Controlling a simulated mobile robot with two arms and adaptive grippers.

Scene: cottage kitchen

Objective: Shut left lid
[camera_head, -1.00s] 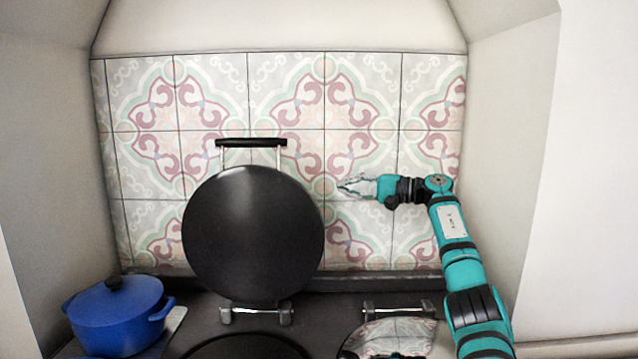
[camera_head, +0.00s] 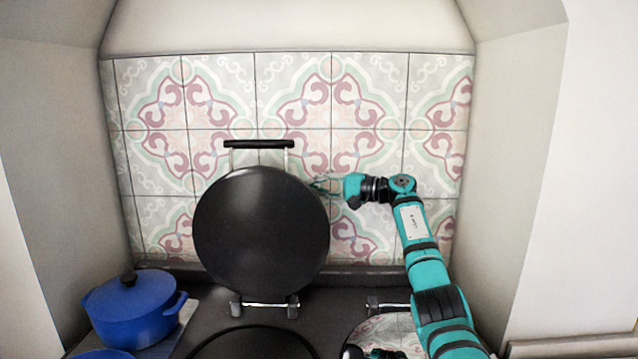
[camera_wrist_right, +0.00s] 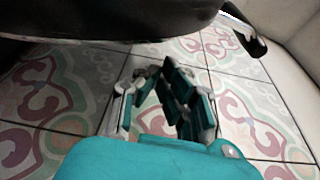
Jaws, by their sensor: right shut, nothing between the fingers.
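The left lid (camera_head: 260,232) is a round black disc standing raised on its hinge, with a black bar handle (camera_head: 259,144) at its top edge. The round hotplate (camera_head: 255,345) below it is uncovered. My right gripper (camera_head: 322,183) is at the lid's upper right edge, partly behind it or close beside it. In the right wrist view the gripper (camera_wrist_right: 160,72) is shut and empty, with the dark lid (camera_wrist_right: 100,18) across the top of the picture. I cannot tell whether they touch. My left gripper is not in view.
A blue pot (camera_head: 135,308) with a lid stands at the left. A shiny round lid (camera_head: 385,334) lies down at the right, under my right arm. The tiled wall (camera_head: 290,90) is close behind the raised lid, and white walls close in both sides.

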